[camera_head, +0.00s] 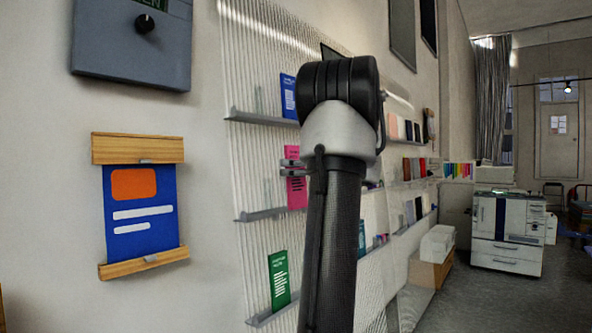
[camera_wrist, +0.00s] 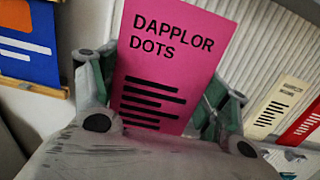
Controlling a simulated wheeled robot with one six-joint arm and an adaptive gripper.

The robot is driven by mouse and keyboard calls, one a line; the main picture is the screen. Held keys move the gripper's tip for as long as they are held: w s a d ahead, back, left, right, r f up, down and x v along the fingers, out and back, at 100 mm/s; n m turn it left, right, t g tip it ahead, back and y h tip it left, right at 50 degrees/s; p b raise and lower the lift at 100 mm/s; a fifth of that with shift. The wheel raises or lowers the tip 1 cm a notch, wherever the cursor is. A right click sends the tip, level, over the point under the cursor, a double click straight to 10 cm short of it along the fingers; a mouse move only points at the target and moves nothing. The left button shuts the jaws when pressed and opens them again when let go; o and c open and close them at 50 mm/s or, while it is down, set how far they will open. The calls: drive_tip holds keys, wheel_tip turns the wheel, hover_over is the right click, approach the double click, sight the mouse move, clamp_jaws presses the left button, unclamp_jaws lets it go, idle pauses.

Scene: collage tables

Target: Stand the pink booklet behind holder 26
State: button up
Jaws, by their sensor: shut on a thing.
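The pink booklet (camera_head: 297,190) is upright in the head view, in front of the ribbed wall panel at the middle shelf (camera_head: 262,214). In the wrist view the booklet (camera_wrist: 190,45) reads "DAPPLOR DOTS" and leans a little. My gripper (camera_wrist: 158,88) is shut on it, one finger at each side edge. In the head view, part of my gripper (camera_head: 291,168) shows at the booklet's face; my arm hides the rest. A clear holder (camera_head: 268,192) stands on the middle shelf, left of the booklet. No number 26 is readable, and whether the booklet touches the shelf cannot be told.
A blue booklet (camera_head: 288,96) stands on the upper shelf and a green one (camera_head: 279,280) on the lower shelf. Cream (camera_wrist: 274,108) and red (camera_wrist: 302,128) booklets stand to the right in the wrist view. A blue hanging poster (camera_head: 141,208) is on the left wall.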

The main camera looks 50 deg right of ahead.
drive_tip(key=shift+w+a+f, duration=0.15)
drive_tip(key=shift+w+f, duration=0.05)
drive_tip(key=shift+w, duration=1.8)
drive_tip(key=shift+w+a+f, duration=0.15)
drive_tip(key=shift+w, duration=1.85)
drive_tip(key=shift+w+a+f, duration=0.15)
drive_tip(key=shift+w+f, duration=0.05)
drive_tip(key=shift+w, duration=1.8)
drive_tip(key=shift+f, duration=0.1)
drive_tip(key=shift+f, duration=0.65)
drive_tip(key=shift+s+f, duration=0.1)
drive_tip(key=shift+f, duration=0.2)
drive_tip(key=o, duration=1.2)
drive_tip(key=shift+c, duration=0.2)
